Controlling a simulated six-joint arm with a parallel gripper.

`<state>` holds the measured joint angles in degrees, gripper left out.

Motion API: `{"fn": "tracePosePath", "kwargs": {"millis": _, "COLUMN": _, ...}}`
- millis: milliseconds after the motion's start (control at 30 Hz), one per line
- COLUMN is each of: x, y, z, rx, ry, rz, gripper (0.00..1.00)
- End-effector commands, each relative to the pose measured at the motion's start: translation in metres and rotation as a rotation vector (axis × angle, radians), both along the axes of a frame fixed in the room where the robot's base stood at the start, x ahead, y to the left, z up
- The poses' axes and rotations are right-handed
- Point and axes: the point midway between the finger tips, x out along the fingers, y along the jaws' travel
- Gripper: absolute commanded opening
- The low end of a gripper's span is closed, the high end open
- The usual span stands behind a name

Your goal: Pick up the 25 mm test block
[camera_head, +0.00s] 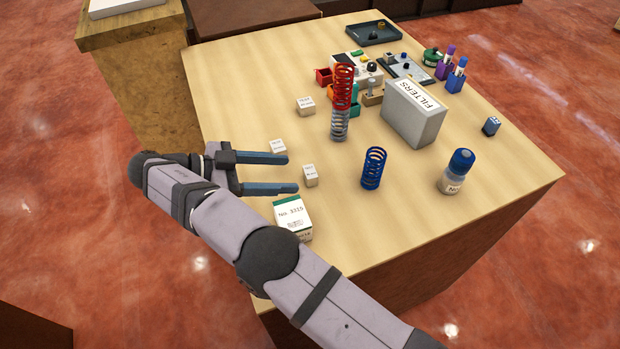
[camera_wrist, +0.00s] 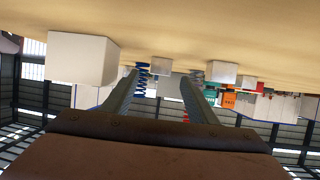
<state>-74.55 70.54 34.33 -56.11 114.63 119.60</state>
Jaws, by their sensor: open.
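Three small white labelled blocks stand on the table; their print is too small to read, so I cannot tell which is the 25 mm test block. The near block (camera_head: 310,174) stands just beyond my fingertips, roughly in line with the gap. The middle block (camera_head: 277,147) is beside the upper finger, and the far block (camera_head: 305,105) stands apart near the springs. My gripper (camera_head: 291,173) is open and empty, low over the table and pointing right. In the wrist view, the near block (camera_wrist: 162,66) shows between the fingers, and the middle block (camera_wrist: 223,72) shows right of them.
A white and green box (camera_head: 292,215) stands close below the lower finger. Beyond are a red and grey spring stack (camera_head: 342,100), a blue spring (camera_head: 373,168), a filters box (camera_head: 413,112) and a blue-capped bottle (camera_head: 457,172). The table's left part is clear.

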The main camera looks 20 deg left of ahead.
Motion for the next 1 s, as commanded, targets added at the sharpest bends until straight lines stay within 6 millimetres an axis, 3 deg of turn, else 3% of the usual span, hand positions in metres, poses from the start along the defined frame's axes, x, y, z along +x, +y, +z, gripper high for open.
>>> {"fn": "tracePosePath", "kwargs": {"millis": 1000, "x": 0.023, "y": -0.027, "z": -0.007, "rx": -0.002, "ry": -0.001, "rz": -0.004, "gripper": 0.53}}
